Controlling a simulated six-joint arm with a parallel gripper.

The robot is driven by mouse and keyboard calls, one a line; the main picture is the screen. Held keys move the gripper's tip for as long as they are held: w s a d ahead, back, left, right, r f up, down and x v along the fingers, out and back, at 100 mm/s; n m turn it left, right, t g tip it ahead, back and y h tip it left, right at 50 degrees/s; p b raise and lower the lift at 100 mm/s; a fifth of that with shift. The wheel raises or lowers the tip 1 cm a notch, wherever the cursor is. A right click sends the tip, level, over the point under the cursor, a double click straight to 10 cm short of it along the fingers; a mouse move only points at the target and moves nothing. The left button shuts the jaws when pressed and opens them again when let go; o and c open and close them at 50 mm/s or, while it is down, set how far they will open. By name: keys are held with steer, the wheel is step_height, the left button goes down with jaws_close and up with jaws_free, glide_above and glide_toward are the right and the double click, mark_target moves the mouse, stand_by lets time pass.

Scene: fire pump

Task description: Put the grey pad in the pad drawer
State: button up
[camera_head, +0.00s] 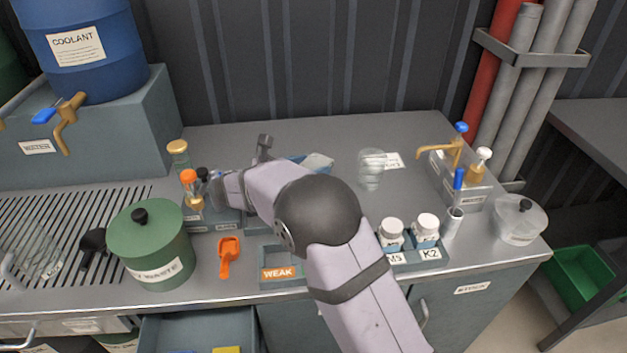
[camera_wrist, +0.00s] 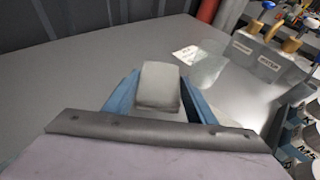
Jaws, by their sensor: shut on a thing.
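The grey pad (camera_wrist: 160,84) is a pale block between the two blue fingers of my gripper (camera_wrist: 158,92) in the wrist view. My gripper is shut on it. In the head view the pad (camera_head: 319,161) shows just past my arm, over the back middle of the bench, with a bit of blue finger beside it. I cannot tell how far it is above the bench top. An open drawer (camera_head: 190,332) shows below the bench's front edge at the lower left, with something yellow (camera_head: 227,350) in it. Its label is not visible.
A green waste pot (camera_head: 150,245), an orange scoop (camera_head: 228,257) and a WEAK tray (camera_head: 283,274) stand near the front. A clear beaker (camera_head: 371,168) stands right of the pad. White-capped jars (camera_head: 391,234) and a clear lidded pot (camera_head: 519,220) are at right.

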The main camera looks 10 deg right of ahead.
steer(key=shift+f+p, duration=0.35)
steer(key=shift+f, duration=2.35)
steer(key=shift+f, duration=0.2)
steer(key=o, duration=1.1)
steer(key=shift+r, duration=0.1)
steer(key=shift+r, duration=0.15)
steer(key=b+v, duration=0.2)
steer(key=v, duration=0.9)
steer(key=shift+a, duration=0.1)
steer(key=shift+o, duration=0.5)
steer(key=shift+s+a, duration=0.3)
steer(key=shift+s, duration=0.1)
